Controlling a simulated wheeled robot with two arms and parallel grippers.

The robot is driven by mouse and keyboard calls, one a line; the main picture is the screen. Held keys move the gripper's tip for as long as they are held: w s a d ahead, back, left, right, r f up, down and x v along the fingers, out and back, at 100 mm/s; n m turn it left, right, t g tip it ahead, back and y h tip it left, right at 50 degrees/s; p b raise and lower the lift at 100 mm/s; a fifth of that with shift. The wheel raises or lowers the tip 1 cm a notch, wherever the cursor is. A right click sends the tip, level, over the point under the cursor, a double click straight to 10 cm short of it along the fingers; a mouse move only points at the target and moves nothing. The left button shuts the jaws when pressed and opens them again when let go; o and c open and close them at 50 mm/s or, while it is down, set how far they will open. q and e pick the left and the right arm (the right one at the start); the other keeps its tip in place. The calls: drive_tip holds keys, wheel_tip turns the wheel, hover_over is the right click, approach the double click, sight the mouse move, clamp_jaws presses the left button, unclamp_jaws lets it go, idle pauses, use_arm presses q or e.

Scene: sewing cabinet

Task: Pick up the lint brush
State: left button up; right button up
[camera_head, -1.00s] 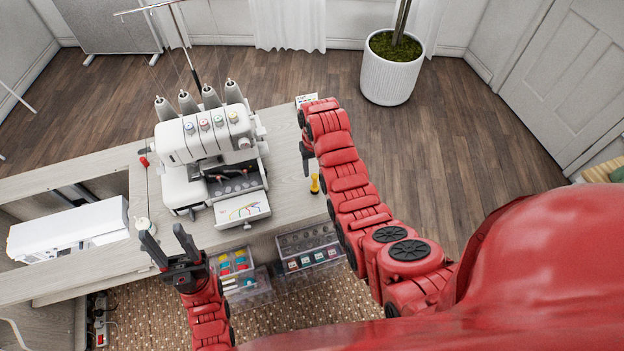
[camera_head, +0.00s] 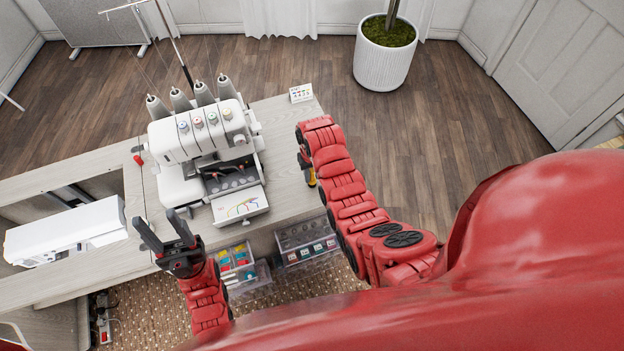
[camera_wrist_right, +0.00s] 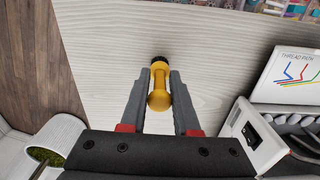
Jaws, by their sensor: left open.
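The lint brush, as far as I can tell, is the small yellow thing with a black end (camera_wrist_right: 159,82) on the pale tabletop. In the head view it is the yellow piece (camera_head: 312,178) beside my right gripper (camera_head: 305,163), partly hidden by it. In the right wrist view, the fingers of my right gripper (camera_wrist_right: 160,76) stand on either side of it. I cannot tell whether they touch or grip it, or whether it stands on the table. My left gripper (camera_head: 160,233) is open and empty, near the front edge of the cabinet left of the brush.
A white serger (camera_head: 205,150) stands on the cabinet top (camera_head: 285,125) left of my right gripper. A small card (camera_head: 301,93) stands at the back right corner. Clear bins (camera_head: 305,243) hang below the front edge. A white sewing machine (camera_head: 67,232) lies at left.

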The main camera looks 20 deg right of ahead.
drive_tip(key=shift+c, duration=1.2)
drive_tip(key=shift+w+f, duration=0.15)
clamp_jaws()
drive_tip(key=shift+w+r+b, duration=0.15)
drive_tip(key=shift+r+b, duration=0.4)
drive_tip(key=shift+r, duration=0.2)
wheel_tip(320, 180, up, 4)
drive_tip(key=shift+r+b, duration=0.1)
drive_tip(key=shift+b, duration=0.45)
wheel_tip(320, 180, up, 3)
drive_tip(key=p, duration=0.3)
drive_tip(key=shift+r, duration=0.1)
drive_tip(key=shift+r+p, duration=0.65)
drive_tip(key=shift+p, duration=0.2)
